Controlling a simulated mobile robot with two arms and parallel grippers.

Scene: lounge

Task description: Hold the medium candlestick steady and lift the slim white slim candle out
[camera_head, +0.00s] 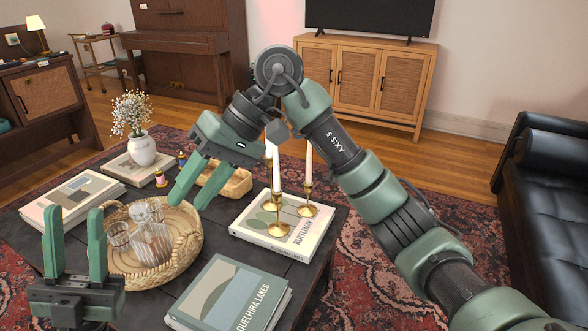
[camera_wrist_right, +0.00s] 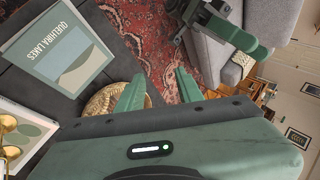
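Each bears a slim white candle, the nearer candle (camera_head: 276,172) and the right candle (camera_head: 308,162). My right arm hides part of the nearer candle's top. I cannot tell which candlestick is the medium one. Brass parts (camera_wrist_right: 7,152) show at the right wrist view's left edge. My right gripper (camera_head: 188,205) is open and empty, left of the candlesticks above the basket. My left gripper (camera_head: 74,210) is open and empty at the lower left.
A round wicker basket (camera_head: 193,245) holds a glass decanter (camera_head: 150,240) and glasses. A green-covered book (camera_head: 232,290) lies at the table's front. A wooden tray (camera_head: 238,184), small bottles and a flower vase (camera_head: 142,150) stand farther back. A black sofa (camera_head: 550,200) is at right.

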